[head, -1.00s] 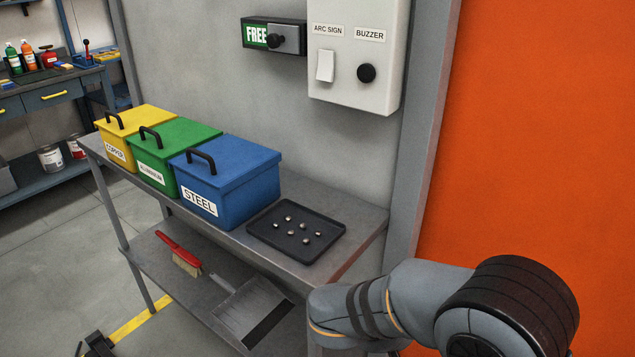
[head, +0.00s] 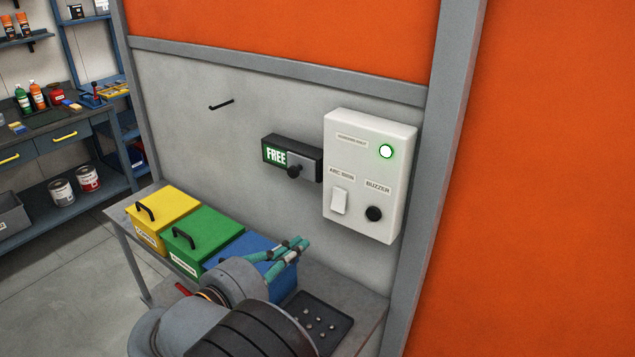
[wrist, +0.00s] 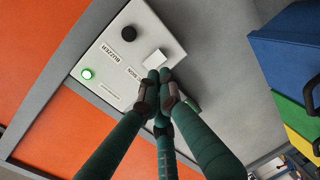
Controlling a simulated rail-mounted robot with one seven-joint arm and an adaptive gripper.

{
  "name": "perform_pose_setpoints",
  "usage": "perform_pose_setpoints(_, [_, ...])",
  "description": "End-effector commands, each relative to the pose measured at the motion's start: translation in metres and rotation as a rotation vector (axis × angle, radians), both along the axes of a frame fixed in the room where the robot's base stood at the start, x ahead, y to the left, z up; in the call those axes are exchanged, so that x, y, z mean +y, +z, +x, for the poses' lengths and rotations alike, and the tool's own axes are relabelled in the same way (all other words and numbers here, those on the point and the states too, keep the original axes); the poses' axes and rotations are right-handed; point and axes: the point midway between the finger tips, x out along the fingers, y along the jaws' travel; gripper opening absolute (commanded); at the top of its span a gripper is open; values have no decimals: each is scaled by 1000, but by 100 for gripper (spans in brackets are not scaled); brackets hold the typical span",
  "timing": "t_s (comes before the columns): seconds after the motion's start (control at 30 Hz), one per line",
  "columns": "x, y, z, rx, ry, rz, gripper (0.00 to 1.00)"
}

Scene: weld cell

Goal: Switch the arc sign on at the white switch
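The white switch (head: 339,202) is a rocker on a white control box (head: 368,140), under the ARC SIGN label. It also shows in the wrist view (wrist: 155,59), just beyond my fingertips. My gripper (head: 302,244) has teal fingers with their tips drawn together, empty. In the head view it appears in front of the blue bin, lower left of the switch. In the wrist view my fingertips (wrist: 162,76) overlap the box's edge near the switch; I see no clear contact. A green-ringed lamp (head: 386,151) glows on the box; the label beside it is unreadable.
A black buzzer button (head: 374,214) sits right of the switch. A FREE sign (head: 276,155) with a knobbed slider is left of the box. Yellow (head: 165,208), green (head: 205,234) and blue (head: 238,246) bins and a dark tray (head: 335,312) stand on the bench below.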

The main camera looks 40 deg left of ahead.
Motion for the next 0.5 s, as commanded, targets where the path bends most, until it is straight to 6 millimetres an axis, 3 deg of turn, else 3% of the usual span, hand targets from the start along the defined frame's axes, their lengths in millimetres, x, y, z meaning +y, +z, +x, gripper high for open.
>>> perform_pose_setpoints(0.1, [4,14,-5,-17,5,12,0])
perform_pose_setpoints(0.5, [6,15,-7,-21,9,15,0])
